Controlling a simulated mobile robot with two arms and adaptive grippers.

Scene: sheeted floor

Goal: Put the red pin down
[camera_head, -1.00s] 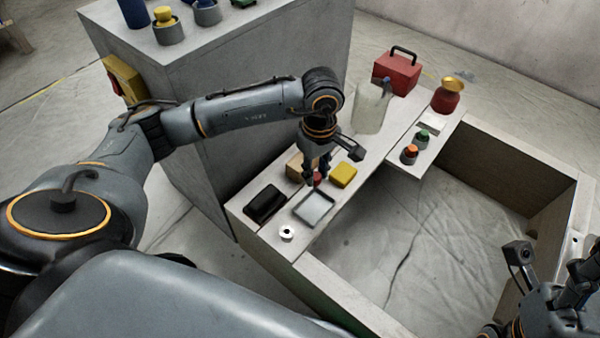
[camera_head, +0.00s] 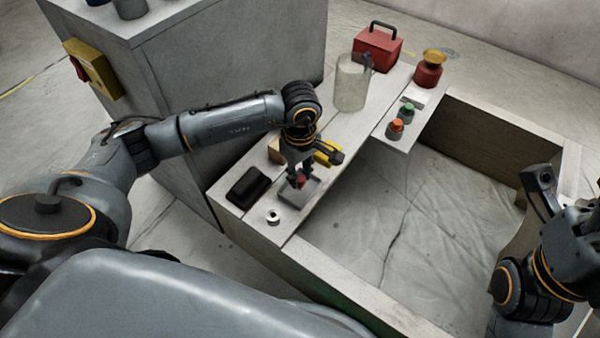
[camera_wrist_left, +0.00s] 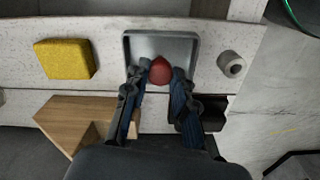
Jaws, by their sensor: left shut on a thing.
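The red pin (camera_wrist_left: 160,71) is between the fingertips of my left gripper (camera_wrist_left: 158,76). In the head view the red pin (camera_head: 300,180) shows as a small red spot at the tips of my left gripper (camera_head: 299,181). The gripper is shut on it, over the grey metal tray (camera_wrist_left: 185,44), which also shows in the head view (camera_head: 290,198). I cannot tell whether the pin touches the tray.
A yellow block (camera_wrist_left: 64,59), a wooden block (camera_wrist_left: 75,122), a black case (camera_head: 248,187) and a white ring-like piece (camera_head: 272,217) lie around the tray. A clear jug (camera_head: 351,85), a red toolbox (camera_head: 378,48) and several small knobs stand farther along the bench.

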